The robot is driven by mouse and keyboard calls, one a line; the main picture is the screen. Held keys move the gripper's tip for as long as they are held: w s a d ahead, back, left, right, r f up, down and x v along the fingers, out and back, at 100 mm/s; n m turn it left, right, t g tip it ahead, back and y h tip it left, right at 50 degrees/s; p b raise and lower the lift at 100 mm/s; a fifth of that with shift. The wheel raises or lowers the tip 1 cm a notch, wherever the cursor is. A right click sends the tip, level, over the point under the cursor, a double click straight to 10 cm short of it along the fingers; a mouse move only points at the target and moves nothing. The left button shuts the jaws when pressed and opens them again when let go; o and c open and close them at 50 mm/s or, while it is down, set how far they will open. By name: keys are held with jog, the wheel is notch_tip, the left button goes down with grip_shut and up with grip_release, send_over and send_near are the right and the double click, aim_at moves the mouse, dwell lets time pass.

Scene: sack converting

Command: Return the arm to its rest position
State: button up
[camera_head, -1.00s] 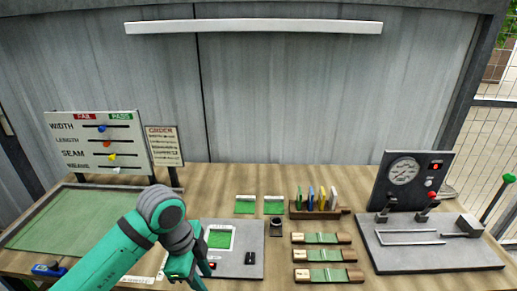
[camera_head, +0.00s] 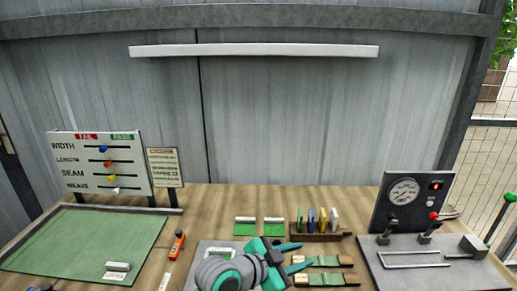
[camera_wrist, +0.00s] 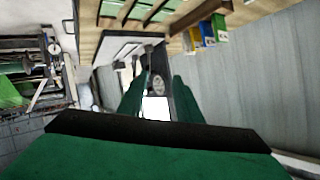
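My arm comes in at the bottom middle of the head view, its gripper (camera_head: 302,256) pointing right above the workbench. The arm hides part of the grey plate (camera_head: 213,247) and of the bench front.
The gauge panel (camera_head: 404,200) with its levers stands at the right. Wooden holders (camera_head: 334,260) lie close to the fingers, and a rack (camera_head: 318,227) is behind them. An orange tool (camera_head: 177,245) and a green mat (camera_head: 60,240) are at the left.

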jog(key=s+a+f+n+t+y, duration=0.3)
jog(key=s+f+n+t+y, duration=0.6)
jog(key=s+f+n, duration=0.95)
jog(key=s+a+m+y, duration=0.1)
jog(key=s+a+m, duration=0.1)
jog(key=s, duration=0.9)
jog(key=s+a+f+m+g, duration=0.1)
jog(key=s+a, duration=0.4)
jog(key=s, duration=0.5)
jog(key=shift+s+a+m+y, duration=0.3)
jog(key=shift+s+m+y, duration=0.05)
jog(key=shift+y, duration=0.05)
